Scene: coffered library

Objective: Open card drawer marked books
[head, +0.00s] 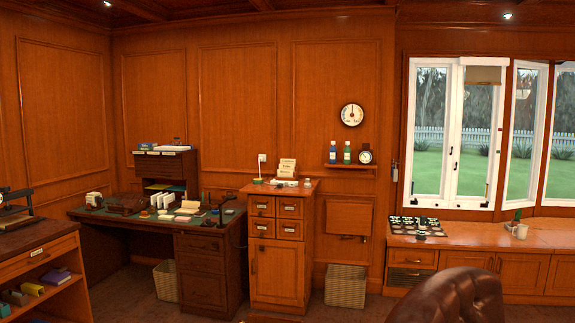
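A wooden card cabinet (277,274) stands against the back wall near the middle of the head view. Its upper part has small card drawers in two rows: upper left (262,206), upper right (291,208), lower left (262,227) and lower right (290,229). Each has a pale label, too small to read, so I cannot tell which is marked books. All of these drawers look shut. A door with a small handle is below them. Neither of my grippers shows in this view.
A dark desk (205,268) stands left of the cabinet, with a wicker basket (165,280) under it. Another basket (345,286) is at its right. A brown leather chair (452,298) is in the right foreground, and a shelf unit (45,262) at left. Some floor shows between.

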